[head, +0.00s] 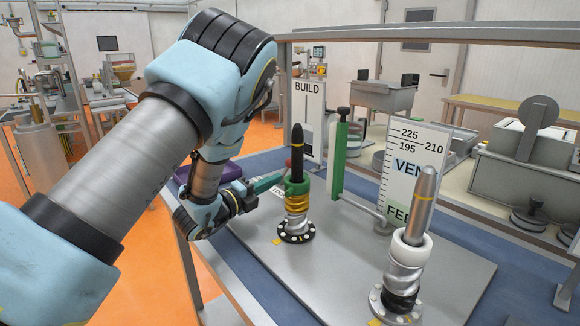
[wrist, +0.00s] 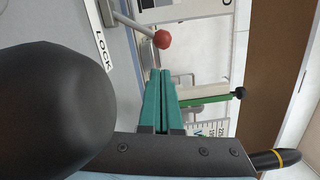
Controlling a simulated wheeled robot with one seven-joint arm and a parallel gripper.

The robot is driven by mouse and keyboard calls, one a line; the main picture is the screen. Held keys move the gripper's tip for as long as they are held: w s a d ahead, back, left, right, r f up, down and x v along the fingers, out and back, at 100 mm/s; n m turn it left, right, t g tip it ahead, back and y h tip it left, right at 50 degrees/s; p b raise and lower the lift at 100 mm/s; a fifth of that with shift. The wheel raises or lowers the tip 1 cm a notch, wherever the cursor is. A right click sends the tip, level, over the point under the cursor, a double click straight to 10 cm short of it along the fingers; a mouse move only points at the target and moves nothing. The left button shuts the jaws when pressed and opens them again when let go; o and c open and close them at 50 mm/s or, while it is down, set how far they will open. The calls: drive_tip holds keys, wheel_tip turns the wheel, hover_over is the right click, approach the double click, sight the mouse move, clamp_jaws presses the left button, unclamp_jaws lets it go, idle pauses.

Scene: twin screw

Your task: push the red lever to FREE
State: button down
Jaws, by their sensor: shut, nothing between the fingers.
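The red lever shows in the wrist view as a thin metal rod ending in a round red knob (wrist: 162,39). A white LOCK label (wrist: 103,52) lies on the surface near the lever's base. I see no FREE label. In the wrist view, the teal fingers of my gripper (wrist: 160,73) are shut and empty. Their tips point at the knob, with a visible gap between. In the head view my gripper (head: 283,175) is low, beside the black-tipped screw, and I cannot make out the lever there.
The black-tipped screw (head: 297,146) with a green collar stands close to my fingers. A silver-tipped screw (head: 424,195) stands at the right. A green post (head: 338,160), a VENT/FEED scale board (head: 407,165) and a BUILD board (head: 308,110) stand behind. The grey plate (head: 330,235) between the screws is bare.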

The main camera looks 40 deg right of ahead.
sight(288, 168)
drive_tip(key=d+p, duration=0.1)
drive_tip(key=d, duration=0.5)
drive_tip(key=shift+w+d+r+p, duration=0.1)
drive_tip(key=shift+w+d+p, duration=0.1)
drive_tip(key=shift+d+p, duration=0.2)
drive_tip(key=shift+w, duration=0.1)
drive_tip(key=shift+w+r+n, duration=0.15)
drive_tip(key=shift+r+n, duration=0.05)
drive_tip(key=shift+n, duration=0.1)
drive_tip(key=shift+w+r+n+b, duration=0.2)
drive_tip(key=shift+r+n+b, duration=0.05)
drive_tip(key=shift+n+b, duration=0.1)
drive_tip(key=shift+w+r+n+b, duration=0.4)
drive_tip(key=shift+w+n, duration=0.1)
drive_tip(key=shift+n, duration=0.15)
drive_tip(key=w+r+n+y+b, duration=0.1)
drive_tip(key=w+n+b, duration=0.2)
drive_tip(key=w+n, duration=0.6)
drive_tip(key=shift+w+d+r+n+g+y, duration=0.3)
drive_tip(key=shift+w+r+n, duration=0.1)
drive_tip(key=shift+w, duration=0.2)
